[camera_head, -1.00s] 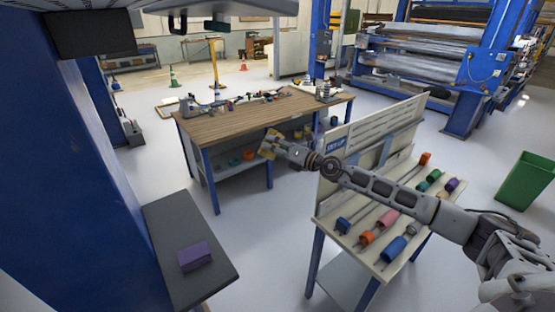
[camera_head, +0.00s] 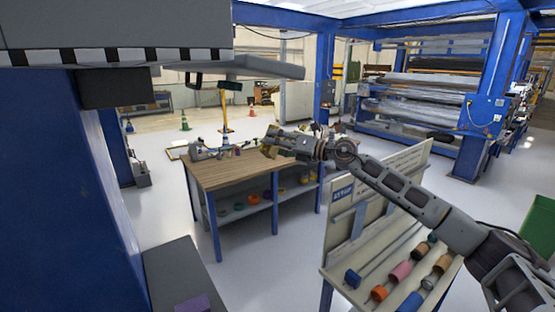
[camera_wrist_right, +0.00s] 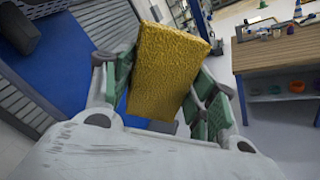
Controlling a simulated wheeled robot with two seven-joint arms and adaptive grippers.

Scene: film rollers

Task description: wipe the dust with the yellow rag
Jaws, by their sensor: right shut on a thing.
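My right gripper (camera_wrist_right: 163,95) is shut on the yellow rag (camera_wrist_right: 166,62), a thick, rough-textured block that sticks out beyond the fingers in the right wrist view. In the head view the right gripper (camera_head: 279,142) is raised in front of the wooden workbench, and only a small yellow-brown part of the rag shows at its tip. I cannot make out any dust in these frames. My left gripper is not in view.
The wooden workbench (camera_head: 222,174) carries several small items along its back. A sloped tool rack (camera_head: 345,225) stands at the right. A dark grey ledge (camera_head: 172,268) with a purple block (camera_head: 193,304) lies at lower left, beside a blue machine (camera_head: 50,200). Open floor lies between.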

